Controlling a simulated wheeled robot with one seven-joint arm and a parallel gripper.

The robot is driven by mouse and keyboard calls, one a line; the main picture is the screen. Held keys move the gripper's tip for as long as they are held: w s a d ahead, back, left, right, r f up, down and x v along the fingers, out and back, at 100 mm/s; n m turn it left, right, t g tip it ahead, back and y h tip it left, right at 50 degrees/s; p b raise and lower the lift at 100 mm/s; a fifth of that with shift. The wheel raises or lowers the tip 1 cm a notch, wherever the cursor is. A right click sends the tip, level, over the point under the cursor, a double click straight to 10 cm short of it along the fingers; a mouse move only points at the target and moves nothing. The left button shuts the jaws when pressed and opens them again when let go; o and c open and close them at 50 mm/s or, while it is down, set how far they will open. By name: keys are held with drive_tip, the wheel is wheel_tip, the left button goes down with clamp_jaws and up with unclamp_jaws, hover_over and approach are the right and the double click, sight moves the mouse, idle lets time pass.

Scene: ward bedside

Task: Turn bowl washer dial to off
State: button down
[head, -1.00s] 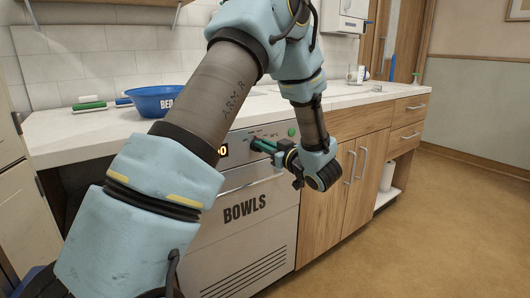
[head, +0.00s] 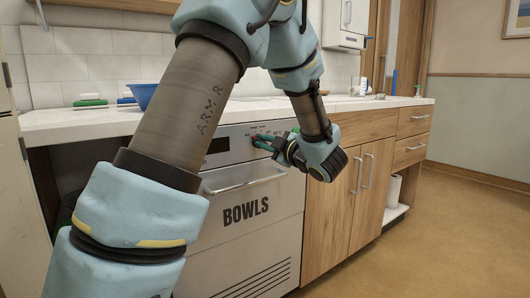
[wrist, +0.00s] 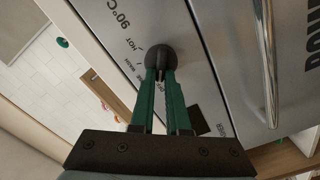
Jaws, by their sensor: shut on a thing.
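The bowl washer (head: 250,235) is a grey front-loading machine marked "BOWLS", under the counter. Its black dial (wrist: 160,57) is on the control panel, with "HOT", "WASH" and "90°C" printed near it in the wrist view. My gripper's green fingers (wrist: 157,78) are shut on the dial, one on each side. In the head view my gripper (head: 257,142) reaches the panel from the right and the dial is mostly hidden. The dial's pointer mark cannot be made out. The washer's display (head: 218,145) is dark; it also shows in the wrist view (wrist: 204,120).
A bar handle (head: 245,180) crosses the washer door just below the panel. The white counter (head: 75,123) above holds a blue bowl (head: 143,94), partly behind my arm, and a green-topped brush (head: 90,102). Wooden cupboards (head: 340,205) stand to the right. The floor at right is clear.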

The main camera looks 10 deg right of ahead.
drive_tip(key=shift+f+n+b, duration=0.1)
drive_tip(key=shift+n+b, duration=0.4)
drive_tip(key=shift+n, duration=0.1)
drive_tip(key=c, duration=0.9)
unclamp_jaws()
drive_tip(key=shift+s, duration=0.1)
drive_tip(key=p+v, duration=0.1)
drive_tip(key=v, duration=0.9)
drive_tip(key=shift+s+d, duration=0.2)
drive_tip(key=shift+s, duration=0.05)
drive_tip(key=shift+s, duration=0.1)
